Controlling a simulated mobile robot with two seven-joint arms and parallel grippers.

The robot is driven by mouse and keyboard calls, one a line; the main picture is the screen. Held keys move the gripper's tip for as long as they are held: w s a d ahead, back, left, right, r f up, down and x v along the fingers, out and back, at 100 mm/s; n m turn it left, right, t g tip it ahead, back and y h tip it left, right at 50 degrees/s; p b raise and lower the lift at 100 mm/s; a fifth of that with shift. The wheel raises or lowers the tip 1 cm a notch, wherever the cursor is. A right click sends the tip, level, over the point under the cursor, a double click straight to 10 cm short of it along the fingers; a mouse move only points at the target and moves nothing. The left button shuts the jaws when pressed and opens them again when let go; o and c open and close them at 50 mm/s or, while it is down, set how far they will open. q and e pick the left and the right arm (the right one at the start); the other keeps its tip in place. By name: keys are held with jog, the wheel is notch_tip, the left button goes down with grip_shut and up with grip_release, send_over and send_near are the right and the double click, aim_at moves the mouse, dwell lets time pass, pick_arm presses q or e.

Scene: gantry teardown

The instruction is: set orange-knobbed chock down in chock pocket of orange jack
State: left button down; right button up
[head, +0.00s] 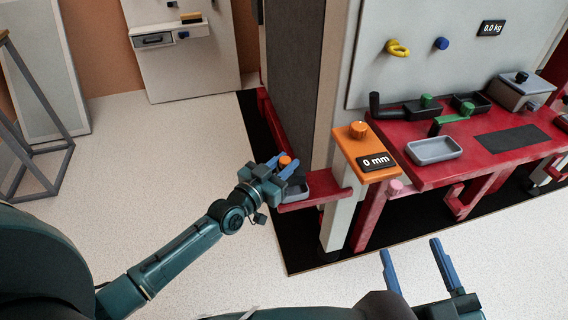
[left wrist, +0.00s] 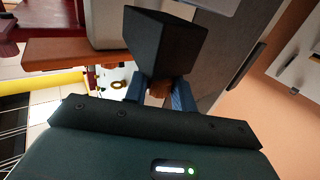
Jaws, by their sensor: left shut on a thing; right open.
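The orange-knobbed chock is a dark block (left wrist: 165,42) with an orange knob (head: 285,160). My left gripper (head: 287,166) is shut on the knob; in the left wrist view the knob shows between its blue fingers. The orange jack (head: 364,150) has an orange top with a knob and a "0 mm" display. A shallow grey pocket (head: 322,184) sits on a red ledge left of the jack's top. The chock is at this pocket's left end; whether it touches is unclear, and my gripper partly hides it. My right gripper (head: 416,267) is open and empty at the bottom.
A red bench (head: 480,150) at right holds a grey tray (head: 434,150), dark trays and a green-handled part. A grey column (head: 295,80) rises behind the red ledge (head: 318,200). The pale floor (head: 190,140) left of the ledge is clear.

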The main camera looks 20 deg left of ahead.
pick_arm(q)
jog(key=shift+r, duration=0.1)
dwell(0.6)
jog(key=shift+f, duration=0.2)
jog(key=shift+f+b, duration=0.6)
jog(key=shift+f, duration=0.2)
jog(key=shift+f+b, duration=0.3)
jog(key=shift+f, duration=0.15)
jog(key=shift+f, duration=0.3)
jog(key=c, duration=1.1)
grip_release()
jog(key=shift+f, duration=0.1)
jog(key=shift+s, duration=0.1)
